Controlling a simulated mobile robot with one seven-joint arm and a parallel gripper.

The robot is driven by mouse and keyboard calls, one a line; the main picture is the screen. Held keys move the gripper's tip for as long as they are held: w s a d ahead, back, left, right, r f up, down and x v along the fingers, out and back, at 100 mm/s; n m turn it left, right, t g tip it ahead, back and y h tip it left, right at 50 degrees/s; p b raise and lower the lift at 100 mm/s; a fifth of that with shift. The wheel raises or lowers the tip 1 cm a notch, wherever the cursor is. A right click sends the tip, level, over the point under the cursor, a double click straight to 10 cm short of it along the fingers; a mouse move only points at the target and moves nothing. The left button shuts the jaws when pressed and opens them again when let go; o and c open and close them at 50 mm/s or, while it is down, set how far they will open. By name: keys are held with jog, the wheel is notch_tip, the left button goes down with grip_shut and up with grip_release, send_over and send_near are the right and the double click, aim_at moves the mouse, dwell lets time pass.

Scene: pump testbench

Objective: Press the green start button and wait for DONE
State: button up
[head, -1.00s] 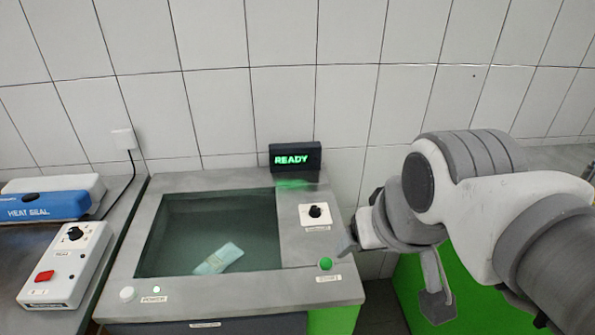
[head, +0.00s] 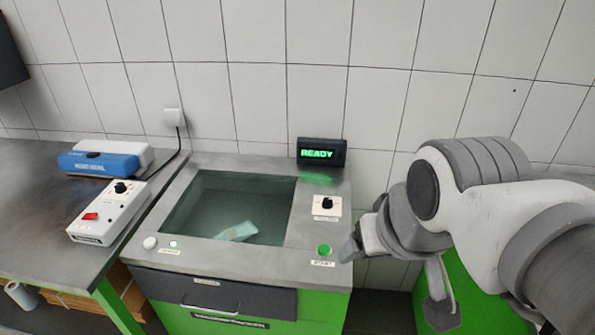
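The green start button (head: 324,249) sits on the front right corner of the grey testbench top, above a small label. The display (head: 321,152) at the back right of the bench reads READY in green letters. My gripper (head: 352,250) is just right of the button, apart from it in the picture. Its fingers are small and seen partly edge-on, so I cannot tell whether they are open or shut. I see nothing held in it.
A black knob (head: 326,204) stands behind the button. A sunken basin (head: 215,205) left of it holds a pale packet (head: 236,231). A white power button (head: 150,243) is at the front left. The left table bears a blue heat sealer (head: 98,163) and a white control box (head: 110,212).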

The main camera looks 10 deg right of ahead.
jog(key=shift+s+d, duration=0.1)
jog(key=shift+s, duration=0.15)
